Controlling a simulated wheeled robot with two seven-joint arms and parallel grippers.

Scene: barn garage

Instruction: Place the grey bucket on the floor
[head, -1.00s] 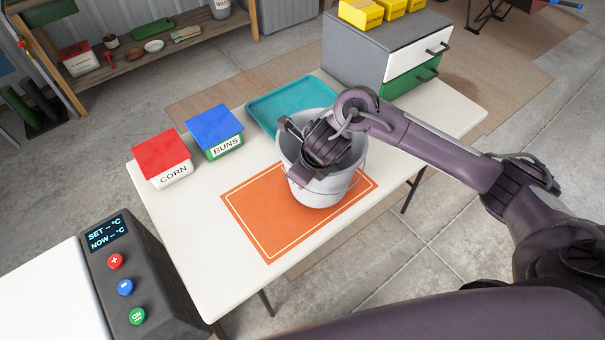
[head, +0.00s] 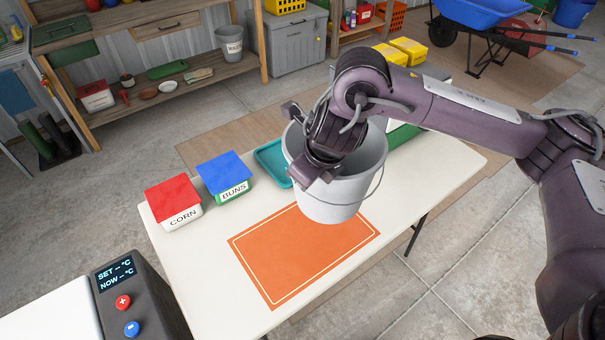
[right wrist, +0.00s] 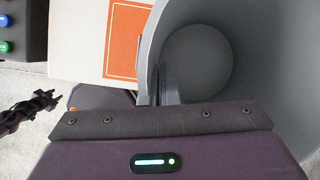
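The grey bucket (head: 335,205) hangs upright above the white table, over the back part of the orange mat. My right gripper (head: 318,160) is at the bucket's left rim in the head view. In the right wrist view its fingers (right wrist: 160,85) are shut on the bucket's wall, and the inside of the bucket (right wrist: 195,60) looks empty. My left gripper (right wrist: 44,100) shows small and dark at the left of the right wrist view; its opening is too small to judge. The grey concrete floor (head: 455,275) is clear at the table's right front.
The table (head: 215,270) carries the orange mat (head: 300,255), a red-lidded corn box (head: 175,203), a blue-lidded buns box (head: 225,177) and a teal tray (head: 270,160). A control unit (head: 145,300) stands front left. A blue wheelbarrow (head: 485,28) stands at the back right.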

